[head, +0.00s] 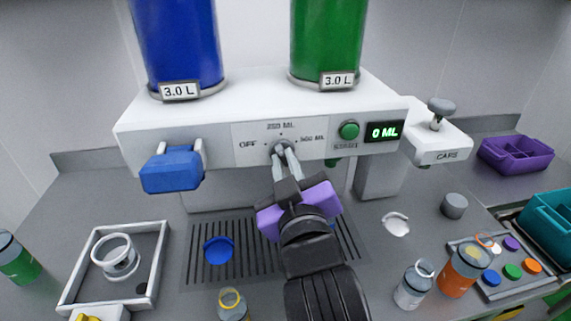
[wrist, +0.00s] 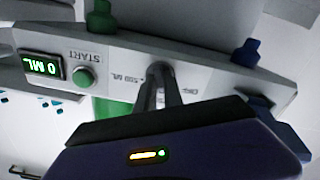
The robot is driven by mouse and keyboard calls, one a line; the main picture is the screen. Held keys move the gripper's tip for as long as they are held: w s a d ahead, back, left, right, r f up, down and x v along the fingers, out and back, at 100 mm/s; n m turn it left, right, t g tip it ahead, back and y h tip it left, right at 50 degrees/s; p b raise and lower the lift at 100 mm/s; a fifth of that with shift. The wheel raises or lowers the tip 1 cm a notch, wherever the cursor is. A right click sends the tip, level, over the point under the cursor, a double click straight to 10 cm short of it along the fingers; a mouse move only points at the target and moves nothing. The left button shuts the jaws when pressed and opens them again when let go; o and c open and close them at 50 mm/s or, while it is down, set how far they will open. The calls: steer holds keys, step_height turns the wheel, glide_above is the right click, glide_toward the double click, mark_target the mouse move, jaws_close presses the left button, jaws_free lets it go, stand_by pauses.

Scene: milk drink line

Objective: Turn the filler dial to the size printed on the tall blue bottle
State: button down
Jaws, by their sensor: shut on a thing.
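The filler dial (head: 281,142) is on the white front panel, among the labels OFF, 250 ML and 500 ML. My gripper (head: 285,152) is shut on the dial from the front. In the wrist view, which shows the panel upside down, the fingers (wrist: 158,88) meet the dial (wrist: 160,70). They hide much of the dial, so I cannot tell where it points. The display (head: 384,132) reads 0 ML. I see no tall blue bottle with a printed size; the blue tank (head: 178,45) above the panel is labelled 3.0 L.
A green START button (head: 349,130) is right of the dial, and a blue lever (head: 172,170) is at left. A green tank (head: 327,40) stands above. A drip grate (head: 205,272) lies below. An orange bottle (head: 462,270) and a grey bottle (head: 414,286) stand at right, a green bottle (head: 17,262) at far left.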

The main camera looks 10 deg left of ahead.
steer(key=m+b, duration=0.1)
steer(key=m, duration=0.3)
steer(key=shift+f+m, duration=0.1)
steer(key=shift+m, duration=0.2)
steer(key=m+b, duration=0.1)
steer(key=m, duration=0.3)
steer(key=shift+m, duration=0.3)
steer(key=m+b, duration=0.1)
steer(key=m, duration=0.3)
steer(key=shift+m+b, duration=0.75)
steer(key=shift+m, duration=1.05)
steer(key=c, duration=1.5)
jaws_free()
steer(key=shift+o, duration=0.2)
steer(key=shift+s, duration=0.15)
